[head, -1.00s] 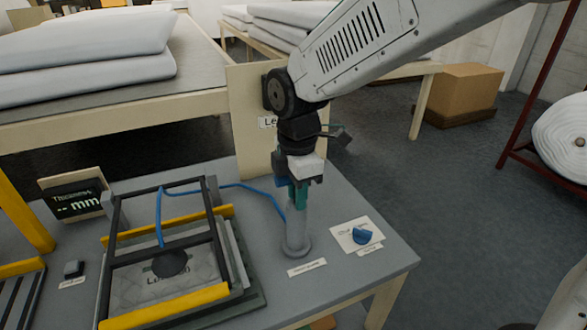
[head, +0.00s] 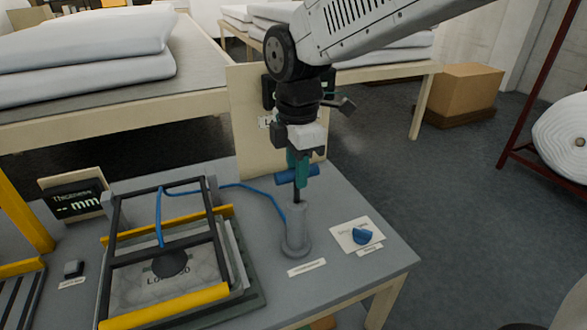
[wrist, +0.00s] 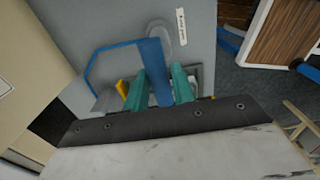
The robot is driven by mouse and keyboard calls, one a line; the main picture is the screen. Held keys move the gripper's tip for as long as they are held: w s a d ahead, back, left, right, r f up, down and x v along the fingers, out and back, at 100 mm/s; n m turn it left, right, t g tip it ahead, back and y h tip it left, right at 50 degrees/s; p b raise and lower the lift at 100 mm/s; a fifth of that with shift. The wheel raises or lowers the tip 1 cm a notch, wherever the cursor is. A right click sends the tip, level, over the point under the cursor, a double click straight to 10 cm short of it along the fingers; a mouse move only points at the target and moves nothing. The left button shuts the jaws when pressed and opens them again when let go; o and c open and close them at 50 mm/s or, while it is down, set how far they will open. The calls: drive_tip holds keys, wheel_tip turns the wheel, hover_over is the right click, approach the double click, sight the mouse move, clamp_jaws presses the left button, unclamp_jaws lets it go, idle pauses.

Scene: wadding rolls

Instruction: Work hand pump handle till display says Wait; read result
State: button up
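The grey hand pump (head: 296,235) stands upright near the table's front right. Its blue crossbar handle (head: 297,177) is raised, with a dark rod showing above the body. My gripper (head: 299,172) points down with its teal fingers on either side of the handle. In the wrist view, the blue handle (wrist: 155,68) lies between the teal fingers (wrist: 160,88), which appear shut on it. The display (head: 78,201) at the left reads "Thickness -- mm". A blue hose (head: 250,187) runs from the pump to the black press frame (head: 165,250), which holds a grey quilted sample.
A blue knob (head: 362,236) on a white plate sits right of the pump. A small dark button (head: 74,269) is at the table's left. An upright wooden board (head: 250,150) stands close behind my gripper. Yellow rails (head: 165,305) border the press.

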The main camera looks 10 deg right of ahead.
drive_tip(key=shift+r, duration=2.15)
drive_tip(key=shift+r, duration=3)
